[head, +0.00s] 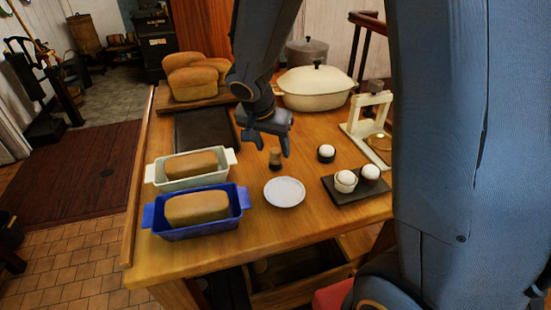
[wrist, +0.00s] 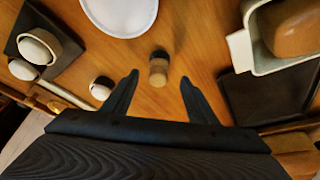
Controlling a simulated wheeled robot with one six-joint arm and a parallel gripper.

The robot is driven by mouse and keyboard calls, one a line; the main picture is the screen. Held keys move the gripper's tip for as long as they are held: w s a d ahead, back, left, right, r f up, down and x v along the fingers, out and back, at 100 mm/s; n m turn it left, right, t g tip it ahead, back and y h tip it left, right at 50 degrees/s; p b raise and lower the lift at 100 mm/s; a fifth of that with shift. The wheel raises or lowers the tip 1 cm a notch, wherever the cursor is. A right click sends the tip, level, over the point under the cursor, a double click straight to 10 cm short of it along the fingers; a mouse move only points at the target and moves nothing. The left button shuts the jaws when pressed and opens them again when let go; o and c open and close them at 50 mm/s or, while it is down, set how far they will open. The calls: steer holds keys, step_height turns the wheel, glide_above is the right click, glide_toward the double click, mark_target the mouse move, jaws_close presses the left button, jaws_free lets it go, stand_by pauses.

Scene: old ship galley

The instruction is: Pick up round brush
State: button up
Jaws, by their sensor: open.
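The round brush (head: 275,158) stands on the wooden table (head: 290,228), with a light wooden upper part and a dark lower end. In the wrist view the round brush (wrist: 158,70) lies ahead of and between my fingertips. My gripper (head: 266,146) is above the table beside the brush, its jaws apart. In the wrist view my gripper (wrist: 160,78) is open and empty, with bare table between its fingers. No contact with the brush shows.
A white plate (head: 284,192) is close in front of the brush. A small cup with an egg (head: 326,153) stands to its right. A dark tray with eggs (head: 352,190) is further right. Blue (head: 197,212) and white (head: 190,168) loaf dishes stand left. A lidded pot (head: 315,88) is behind.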

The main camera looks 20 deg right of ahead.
mark_target(275, 151)
steer(key=shift+p+x, duration=0.3)
steer(key=shift+x, duration=2)
steer(key=shift+s+d, duration=0.1)
steer(key=c, duration=1.1)
steer(key=shift+r, duration=5)
